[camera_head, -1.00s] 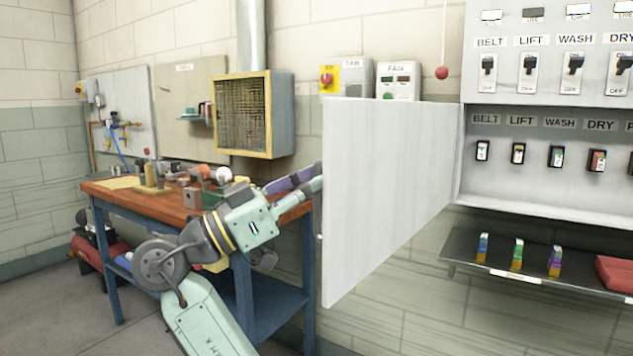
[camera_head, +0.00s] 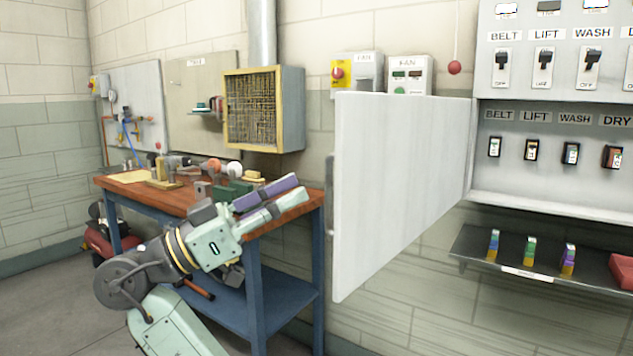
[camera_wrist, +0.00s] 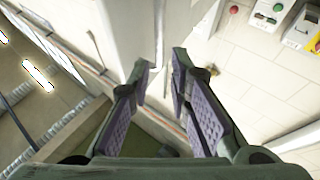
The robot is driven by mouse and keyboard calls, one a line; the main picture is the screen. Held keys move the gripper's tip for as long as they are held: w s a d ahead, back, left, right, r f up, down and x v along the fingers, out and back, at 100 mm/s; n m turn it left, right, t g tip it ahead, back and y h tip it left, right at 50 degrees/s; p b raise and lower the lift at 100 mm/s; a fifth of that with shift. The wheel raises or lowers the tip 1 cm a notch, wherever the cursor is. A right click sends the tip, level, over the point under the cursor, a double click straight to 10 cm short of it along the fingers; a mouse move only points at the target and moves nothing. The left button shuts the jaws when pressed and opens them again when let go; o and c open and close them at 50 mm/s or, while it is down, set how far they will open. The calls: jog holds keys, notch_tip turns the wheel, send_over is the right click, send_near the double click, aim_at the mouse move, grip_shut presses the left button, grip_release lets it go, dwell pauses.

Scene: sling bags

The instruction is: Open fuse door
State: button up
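The fuse door (camera_head: 400,190) is a plain white panel in the head view. It stands swung far out from the fuse box (camera_head: 560,185), hinged along the box's left side. The lower compartment is exposed, with fuses labelled BELT, LIFT, WASH and DRY. My gripper (camera_head: 301,190) is left of the door's free edge, apart from it, over the workbench's right end. In the wrist view its two purple-padded fingers (camera_wrist: 163,62) are spread with nothing between them. A pale panel, seemingly the door, shows beyond the fingertips there.
A wooden workbench (camera_head: 150,192) with tools stands on the left, close under my arm. A dark shelf (camera_head: 510,262) with several coloured fuses is below the box. FAN boxes (camera_head: 408,75) are on the wall behind the door.

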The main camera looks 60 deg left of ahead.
jog(key=v, duration=0.5)
dwell(0.6)
